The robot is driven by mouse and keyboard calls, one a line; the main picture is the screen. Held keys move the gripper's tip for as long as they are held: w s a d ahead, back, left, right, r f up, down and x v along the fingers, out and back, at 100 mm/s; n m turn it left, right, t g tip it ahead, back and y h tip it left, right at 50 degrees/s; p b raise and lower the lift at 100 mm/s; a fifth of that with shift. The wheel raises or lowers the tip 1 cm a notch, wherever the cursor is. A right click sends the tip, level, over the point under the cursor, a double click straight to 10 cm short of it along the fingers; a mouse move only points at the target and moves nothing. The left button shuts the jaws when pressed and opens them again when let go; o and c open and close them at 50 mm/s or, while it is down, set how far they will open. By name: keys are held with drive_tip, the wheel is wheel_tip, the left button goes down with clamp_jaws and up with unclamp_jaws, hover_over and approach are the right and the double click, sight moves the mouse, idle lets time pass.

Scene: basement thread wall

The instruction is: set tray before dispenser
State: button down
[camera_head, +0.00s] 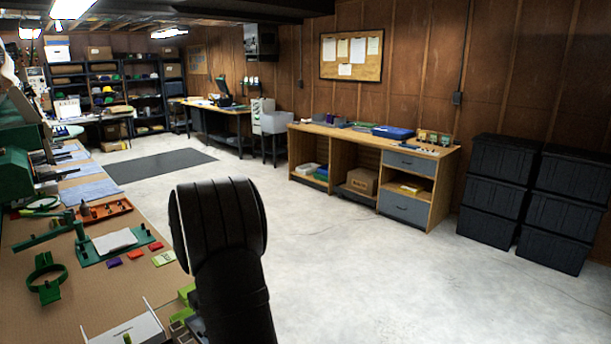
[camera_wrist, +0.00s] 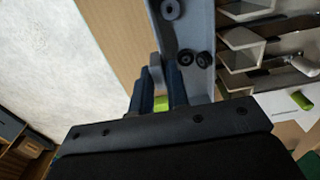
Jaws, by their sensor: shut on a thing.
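My gripper (camera_wrist: 157,100) is shut at the bench edge in the wrist view. Its dark fingers close around a small lime-green piece, which looks like a grip on a grey-blue tray (camera_wrist: 197,75). The tray is long and shallow, with several black round parts lying in it. In the head view my black arm hides the gripper and most of the tray; lime-green parts (camera_head: 186,292) show beside the arm. Grey angled channels (camera_wrist: 236,50) stand to the right of the tray in the wrist view. I cannot tell whether they are the dispenser.
A white plate with thin rods (camera_head: 135,332) lies at the bench's near end. Beyond it are a green ring holder (camera_head: 47,285), a green fixture with a white sheet (camera_head: 115,241) and an orange tray (camera_head: 104,211). The floor right of the bench is clear.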

drive_tip(key=shift+w+d+f, duration=0.25)
drive_tip(key=shift+w+d, duration=0.8)
drive_tip(key=shift+w+d+f, duration=0.3)
drive_tip(key=shift+w+d, duration=0.7)
drive_tip(key=shift+w+d+f, duration=0.25)
drive_tip(key=shift+w+d, duration=0.8)
drive_tip(key=shift+f, duration=0.2)
drive_tip(key=shift+f, duration=1.5)
drive_tip(key=c, duration=1.3)
unclamp_jaws()
